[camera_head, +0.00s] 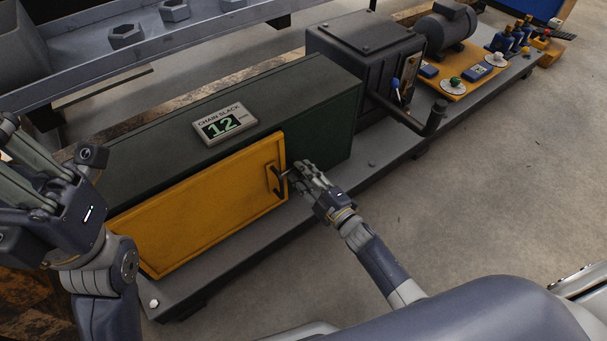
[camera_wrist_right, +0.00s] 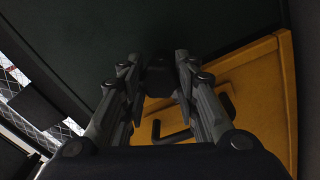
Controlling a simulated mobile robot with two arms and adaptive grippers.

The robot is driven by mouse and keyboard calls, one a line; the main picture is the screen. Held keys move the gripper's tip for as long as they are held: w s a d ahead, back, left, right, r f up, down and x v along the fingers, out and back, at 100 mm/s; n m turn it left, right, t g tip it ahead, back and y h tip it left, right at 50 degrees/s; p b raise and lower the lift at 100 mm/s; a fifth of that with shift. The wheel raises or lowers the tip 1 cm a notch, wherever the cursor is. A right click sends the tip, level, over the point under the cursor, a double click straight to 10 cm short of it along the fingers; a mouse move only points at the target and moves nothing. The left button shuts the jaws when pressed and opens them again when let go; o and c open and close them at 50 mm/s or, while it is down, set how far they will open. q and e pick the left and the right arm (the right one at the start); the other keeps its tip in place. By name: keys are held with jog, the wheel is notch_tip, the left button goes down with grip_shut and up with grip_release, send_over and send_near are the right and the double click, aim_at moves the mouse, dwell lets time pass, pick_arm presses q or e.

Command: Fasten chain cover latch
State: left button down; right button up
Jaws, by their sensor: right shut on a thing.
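The chain cover is a long dark green box (camera_head: 290,105) with a yellow door (camera_head: 205,210) on its front. The door looks closed, and a black bar handle (camera_head: 274,181) stands near its right edge. The handle also shows below the fingers in the right wrist view (camera_wrist_right: 172,135). My right gripper (camera_head: 297,172) is just right of the handle, at the door's edge. It is shut on a small black latch piece (camera_wrist_right: 158,77), mostly hidden by the fingers. My left gripper (camera_head: 30,165) is raised at the left edge, away from the door, its tips partly cut off.
A "CHAIN SLACK 12" display (camera_head: 225,124) sits on the cover. A dark gearbox (camera_head: 365,60) with a crank handle (camera_head: 434,118) stands to the right. The motor (camera_head: 446,27) is behind it. A grey base ledge (camera_head: 225,262) runs below the door. Open floor (camera_head: 500,190) lies right.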

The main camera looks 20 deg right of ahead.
jog(key=o, duration=1.1)
jog(key=shift+c, duration=0.2)
jog(key=v, duration=1.2)
jog(key=shift+s, duration=0.1)
